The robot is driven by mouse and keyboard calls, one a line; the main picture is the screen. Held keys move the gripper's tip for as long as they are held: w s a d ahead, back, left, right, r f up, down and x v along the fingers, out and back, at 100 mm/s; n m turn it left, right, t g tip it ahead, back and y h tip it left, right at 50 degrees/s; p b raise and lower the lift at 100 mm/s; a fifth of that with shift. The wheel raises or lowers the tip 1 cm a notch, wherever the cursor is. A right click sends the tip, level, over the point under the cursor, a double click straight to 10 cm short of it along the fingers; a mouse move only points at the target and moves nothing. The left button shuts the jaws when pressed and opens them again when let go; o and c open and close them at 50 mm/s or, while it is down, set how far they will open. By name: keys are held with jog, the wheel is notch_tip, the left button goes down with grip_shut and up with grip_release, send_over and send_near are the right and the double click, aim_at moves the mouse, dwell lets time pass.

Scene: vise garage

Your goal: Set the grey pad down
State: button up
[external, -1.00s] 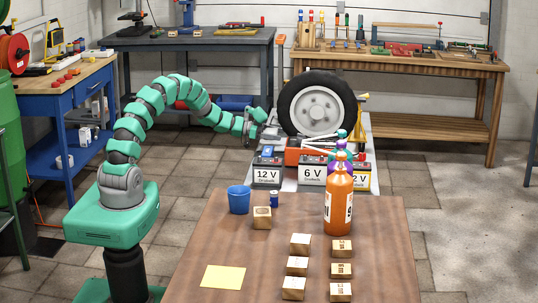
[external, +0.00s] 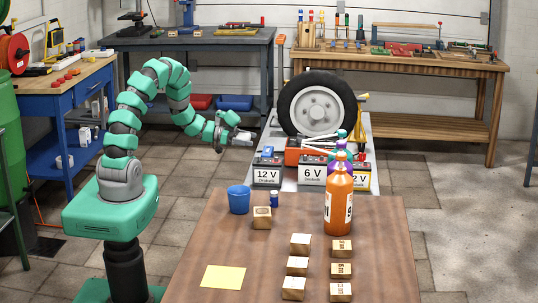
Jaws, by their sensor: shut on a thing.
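My gripper (external: 234,136) is at the end of the green and grey arm, in the air left of the car wheel and above the near left of the low platform. It is shut on a small light-grey piece, which looks like the grey pad (external: 243,139). The fingers and the piece are small here, so the exact grip is hard to make out. The pad is clear of any surface below it.
The wheel (external: 315,105) stands on the grey platform (external: 289,185) with labelled batteries (external: 267,172) and an orange toolbox. The near wooden table (external: 215,240) holds a blue cup (external: 239,200), orange bottle (external: 338,200), wooden blocks and a yellow sheet (external: 223,277).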

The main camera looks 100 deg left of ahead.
jog(key=shift+m+h, duration=0.4)
jog(key=shift+h, duration=0.2)
jog(key=w+d+r, duration=0.2)
jog(key=w, duration=0.1)
jog(key=w+d+r+p, duration=0.1)
jog(key=w+d+r, duration=0.1)
jog(key=w+d, duration=0.1)
jog(key=w+d+r, duration=0.2)
jog(key=w+d, duration=0.1)
jog(key=w, duration=0.2)
jog(key=shift+d+r, duration=0.15)
jog(key=shift+r, duration=0.1)
jog(key=w+d+r+m+h+p, duration=0.1)
jog(key=w+d+r, duration=0.2)
jog(key=d, duration=0.9)
jog(key=w+d+r+h+p, duration=0.1)
jog(key=w+d+r, duration=0.3)
jog(key=d, duration=0.8)
jog(key=w+d+r+m+h+p, duration=0.1)
jog(key=w+d+r, duration=0.3)
jog(key=d+r, duration=0.3)
jog(key=d, duration=0.5)
jog(key=shift+r+m+g+h, duration=0.3)
jog(key=shift+g, duration=0.1)
jog(key=shift+d, duration=0.1)
